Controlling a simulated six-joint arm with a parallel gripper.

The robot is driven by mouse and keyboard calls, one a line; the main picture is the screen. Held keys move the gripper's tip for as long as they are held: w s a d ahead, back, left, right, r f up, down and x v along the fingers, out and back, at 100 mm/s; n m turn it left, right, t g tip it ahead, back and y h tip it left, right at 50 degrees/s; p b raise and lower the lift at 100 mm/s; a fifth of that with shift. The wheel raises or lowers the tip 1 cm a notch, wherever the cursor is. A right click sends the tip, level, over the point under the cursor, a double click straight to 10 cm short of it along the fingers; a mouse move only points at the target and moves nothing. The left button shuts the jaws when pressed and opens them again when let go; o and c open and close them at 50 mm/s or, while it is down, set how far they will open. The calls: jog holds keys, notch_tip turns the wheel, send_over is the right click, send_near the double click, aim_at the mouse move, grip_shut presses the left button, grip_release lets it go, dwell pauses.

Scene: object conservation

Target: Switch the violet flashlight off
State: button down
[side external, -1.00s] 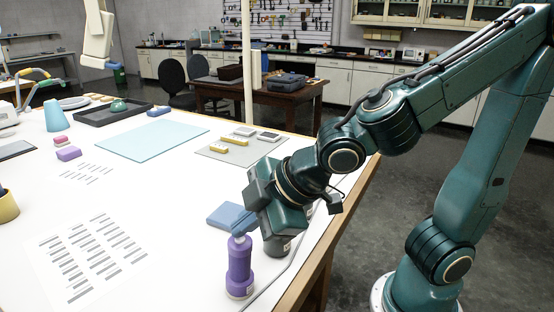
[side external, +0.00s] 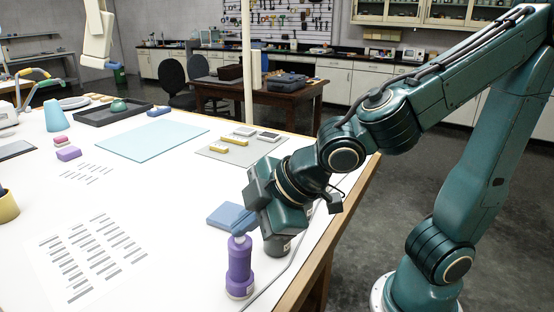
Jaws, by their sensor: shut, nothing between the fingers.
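The violet flashlight (side external: 240,268) stands upright on the white table near its right edge. My gripper (side external: 239,232) is shut and empty, with its blue-grey fingertips at the top of the flashlight. The fingertips appear to touch the flashlight's top, but I cannot tell for certain. Whatever is on the flashlight's top is hidden by the fingertips, and I cannot tell whether it is lit.
A dark grey cylinder (side external: 277,247) stands just right of the flashlight, partly behind my gripper. A blue block (side external: 224,215) lies behind the flashlight. A sheet with printed bars (side external: 92,258) lies to the left. The white table between is clear.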

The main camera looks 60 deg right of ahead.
jog(key=shift+r, duration=0.55)
jog(key=shift+s+d+r, duration=0.1)
jog(key=shift+s+r, duration=0.05)
jog(key=shift+r, duration=1.3)
jog(key=shift+s+r, duration=0.1)
jog(key=shift+r, duration=1.3)
jog(key=shift+d, duration=0.15)
jog(key=s+d+f+m+g+h, duration=0.1)
jog(key=s+d+f+m+g, duration=0.1)
jog(key=s+d+m, duration=0.8)
jog(key=d+f+m, duration=0.1)
jog(key=d, duration=0.3)
jog(key=shift+f+h, duration=0.2)
jog(key=shift+h, duration=0.2)
